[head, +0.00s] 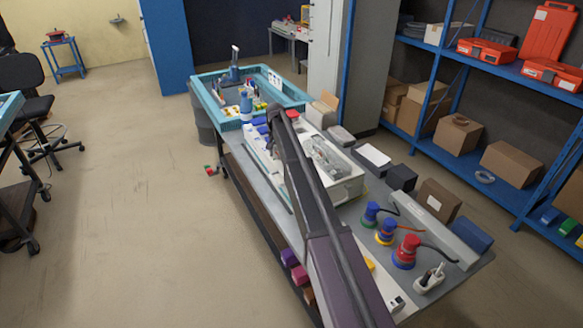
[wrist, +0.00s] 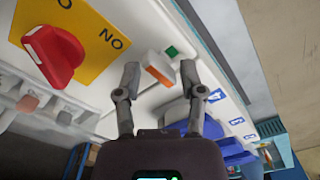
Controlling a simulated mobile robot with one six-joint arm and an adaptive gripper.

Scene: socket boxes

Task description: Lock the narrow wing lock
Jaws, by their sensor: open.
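In the wrist view my gripper (wrist: 160,75) is open, with its two fingers apart on either side of a small white and orange block (wrist: 158,68) on a white panel. A grey part (wrist: 172,113) and blue parts (wrist: 230,147) show low, partly behind the right finger. I cannot tell for sure which part is the narrow wing lock. In the head view my arm reaches over the bench and hides much of the panel area; the fingers cannot be made out there.
A red knob (wrist: 54,56) on a yellow plate (wrist: 95,32) stands out at the wrist view's upper left. In the head view the grey bench (head: 345,210) holds a pale box (head: 345,186), coloured plugs including a red one (head: 406,251), and a turquoise tray (head: 208,92) at the far end.

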